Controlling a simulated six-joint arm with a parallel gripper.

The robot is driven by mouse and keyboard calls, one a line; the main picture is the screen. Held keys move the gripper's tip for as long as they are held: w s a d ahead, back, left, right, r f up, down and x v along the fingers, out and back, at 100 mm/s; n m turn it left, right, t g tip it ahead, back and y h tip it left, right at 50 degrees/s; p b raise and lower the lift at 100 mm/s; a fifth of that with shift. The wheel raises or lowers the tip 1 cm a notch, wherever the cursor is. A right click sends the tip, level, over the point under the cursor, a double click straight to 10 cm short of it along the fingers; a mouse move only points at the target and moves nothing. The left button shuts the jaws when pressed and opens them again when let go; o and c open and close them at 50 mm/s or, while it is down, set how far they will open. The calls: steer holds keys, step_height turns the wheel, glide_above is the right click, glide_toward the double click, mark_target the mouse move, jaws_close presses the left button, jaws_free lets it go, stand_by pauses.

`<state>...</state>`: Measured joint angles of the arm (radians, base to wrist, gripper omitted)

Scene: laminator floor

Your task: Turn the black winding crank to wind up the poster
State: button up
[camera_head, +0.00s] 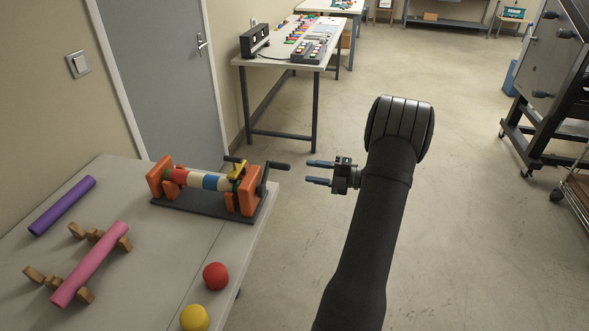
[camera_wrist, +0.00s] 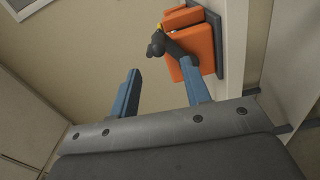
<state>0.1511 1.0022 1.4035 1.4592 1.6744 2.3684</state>
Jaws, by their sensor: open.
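The winder stands on the near table, with orange end blocks (camera_head: 245,190) on a dark base and a striped roll (camera_head: 205,180) between them. The black winding crank (camera_head: 270,168) sticks out at its right end, past the table's edge. My gripper (camera_head: 320,173) is open and empty in the air to the right of the crank, with its blue fingers pointing left at it. In the wrist view, the crank (camera_wrist: 157,46) shows beyond my fingers (camera_wrist: 160,92), in front of an orange block (camera_wrist: 195,40). A gap between fingers and crank shows in the head view.
A purple tube (camera_head: 62,205), a pink tube (camera_head: 90,265) on wooden stands, a red ball (camera_head: 216,276) and a yellow ball (camera_head: 194,318) lie on the near table (camera_head: 150,290). A second table (camera_head: 297,65) stands behind.

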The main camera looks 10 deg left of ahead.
mark_target(270, 165)
steer(key=d, duration=0.6)
steer(key=shift+d, duration=0.35)
steer(key=shift+a, duration=0.1)
steer(key=a, duration=1.7)
steer(key=shift+a+r, duration=0.1)
steer(key=shift+a, duration=0.1)
